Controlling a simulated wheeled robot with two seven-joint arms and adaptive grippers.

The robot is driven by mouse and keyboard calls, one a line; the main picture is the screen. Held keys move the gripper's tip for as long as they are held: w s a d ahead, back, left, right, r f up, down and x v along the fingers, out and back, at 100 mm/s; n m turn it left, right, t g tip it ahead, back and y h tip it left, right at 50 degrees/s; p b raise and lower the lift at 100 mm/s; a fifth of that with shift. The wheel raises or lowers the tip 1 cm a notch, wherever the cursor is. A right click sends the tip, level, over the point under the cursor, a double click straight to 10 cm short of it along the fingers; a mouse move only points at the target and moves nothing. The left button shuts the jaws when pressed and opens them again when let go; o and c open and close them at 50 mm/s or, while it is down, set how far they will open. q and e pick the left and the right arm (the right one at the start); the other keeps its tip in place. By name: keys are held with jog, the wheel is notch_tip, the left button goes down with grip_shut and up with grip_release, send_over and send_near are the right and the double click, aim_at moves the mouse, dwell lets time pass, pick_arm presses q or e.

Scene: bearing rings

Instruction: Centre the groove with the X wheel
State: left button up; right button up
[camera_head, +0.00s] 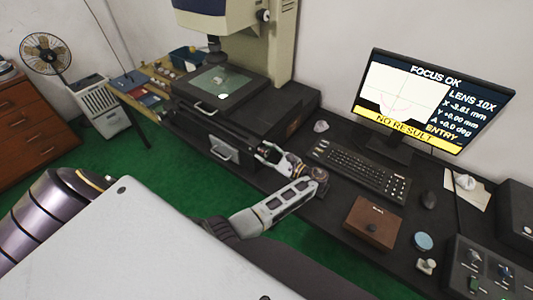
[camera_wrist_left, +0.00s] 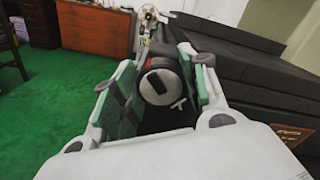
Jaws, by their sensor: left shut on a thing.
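The X wheel (camera_wrist_left: 160,84) is a dark round knob with a pale end face, sitting between the fingers of my left gripper (camera_wrist_left: 155,92) in the left wrist view. In the head view my left gripper (camera_head: 268,153) is shut on it at the front of the measuring machine's base; the wheel is mostly hidden there. The monitor (camera_head: 433,98) reads FOCUS OK, LENS 10X, X -3.61 mm, Y +0.00 mm, A +0.0 deg and NO RESULT. The groove outline (camera_head: 393,108) is a curve low on its white picture. My right gripper is not in view.
The machine's glass stage (camera_head: 240,95) carries small pale pieces under the lens. A keyboard (camera_head: 358,170), mouse (camera_head: 429,200), brown box (camera_head: 373,224) and blue disc (camera_head: 423,241) lie on the dark bench right of my arm. Green floor lies left.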

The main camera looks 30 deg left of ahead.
pick_arm(q)
jog(key=shift+n+b, duration=0.35)
jog(key=shift+n, duration=1.15)
jog(key=o, duration=1)
jog(key=shift+o, duration=0.2)
jog(key=shift+d, duration=0.1)
jog(key=d, duration=0.7)
jog(key=shift+s, duration=0.35)
jog(key=shift+d, duration=0.1)
